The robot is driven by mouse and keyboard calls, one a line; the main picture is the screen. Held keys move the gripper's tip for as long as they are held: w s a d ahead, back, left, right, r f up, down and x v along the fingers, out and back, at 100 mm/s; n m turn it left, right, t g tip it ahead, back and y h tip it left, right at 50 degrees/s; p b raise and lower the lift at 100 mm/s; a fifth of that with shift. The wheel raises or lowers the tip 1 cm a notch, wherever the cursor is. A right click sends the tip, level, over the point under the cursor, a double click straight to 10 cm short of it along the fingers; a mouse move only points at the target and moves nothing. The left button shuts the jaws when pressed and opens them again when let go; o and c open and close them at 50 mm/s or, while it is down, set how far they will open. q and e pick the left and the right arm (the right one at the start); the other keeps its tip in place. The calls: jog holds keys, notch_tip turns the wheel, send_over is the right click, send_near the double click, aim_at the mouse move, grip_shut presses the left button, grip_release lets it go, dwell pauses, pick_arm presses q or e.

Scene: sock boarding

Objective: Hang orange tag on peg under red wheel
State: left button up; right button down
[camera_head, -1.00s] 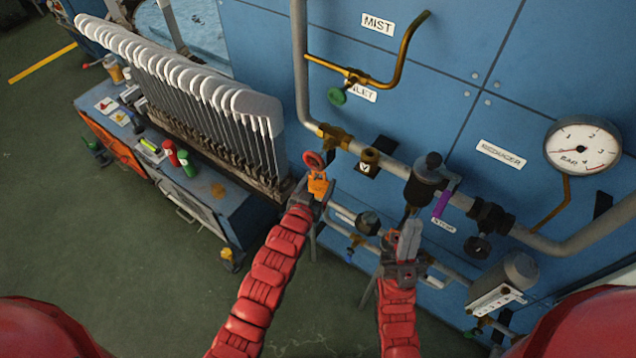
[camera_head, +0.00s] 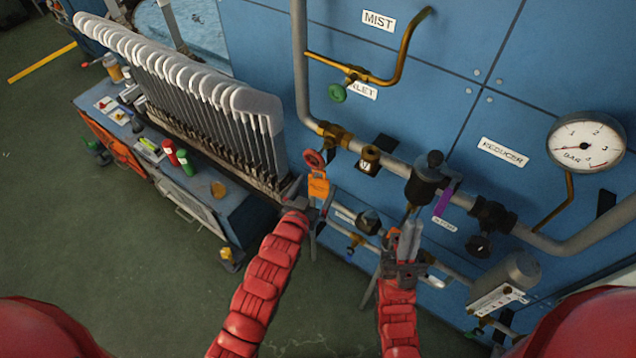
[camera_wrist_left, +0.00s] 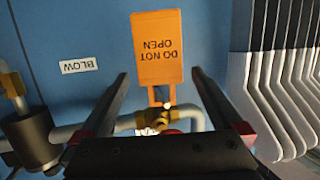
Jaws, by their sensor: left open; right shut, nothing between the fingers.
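The orange tag (camera_head: 318,187) hangs just below the red wheel (camera_head: 313,160) on the pipework. In the left wrist view the tag (camera_wrist_left: 157,42) appears upside down and reads "DO NOT OPEN". Its looped end meets a small pale peg tip (camera_wrist_left: 167,105) by a brass fitting, and the loop looks to be around it. My left gripper (camera_head: 311,199) is open just below the tag. In its wrist view its fingers stand apart on either side of the tag, not touching it. My right gripper (camera_head: 410,238) is shut and empty, below the black valve.
Pipes and valves run along the blue panel, with a gauge (camera_head: 586,143) at right and a purple-handled lever (camera_head: 444,202) near my right gripper. A rack of white sock boards (camera_head: 180,75) and a bench (camera_head: 225,212) with small items stand to the left.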

pick_arm(q)
jog(key=v, duration=1.4)
jog(key=shift+s, duration=0.25)
jog(key=shift+a, duration=0.1)
